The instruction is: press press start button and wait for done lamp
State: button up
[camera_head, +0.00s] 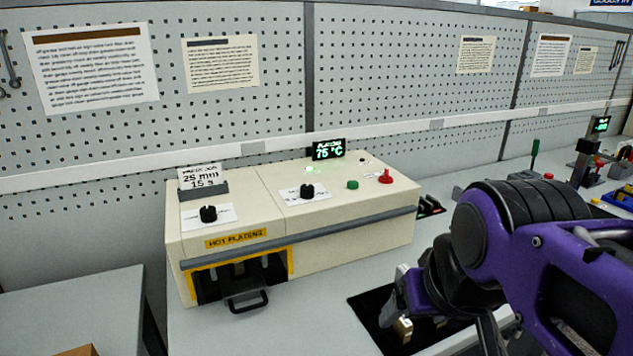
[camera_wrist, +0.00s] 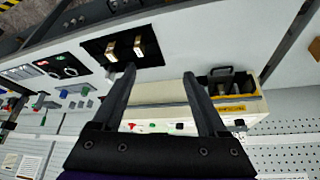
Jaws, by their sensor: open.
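The press is a cream box (camera_head: 350,222) labelled "HOT PLATENS" on the bench. On its top are a green button (camera_head: 352,185) and a red mushroom-shaped knob (camera_head: 386,177) beside a small label. A display (camera_head: 328,149) reads 75 °C. A faint green glow shows on the top below the display; I cannot tell which spot is the done lamp. My gripper (camera_wrist: 158,78) is open and empty, its fingers apart in the wrist view. In the head view it hangs right of the press, apart from the buttons. The press (camera_wrist: 165,98) shows partly between and behind the fingers.
Two black dials (camera_head: 208,214) (camera_head: 307,191) and a settings card (camera_head: 203,178) sit on the press. A drawer handle (camera_head: 247,303) sticks out in front. A dark mat (camera_head: 368,308) with brass-coloured pieces lies below my arm. A pegboard wall stands behind.

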grip_shut()
dwell(1.6)
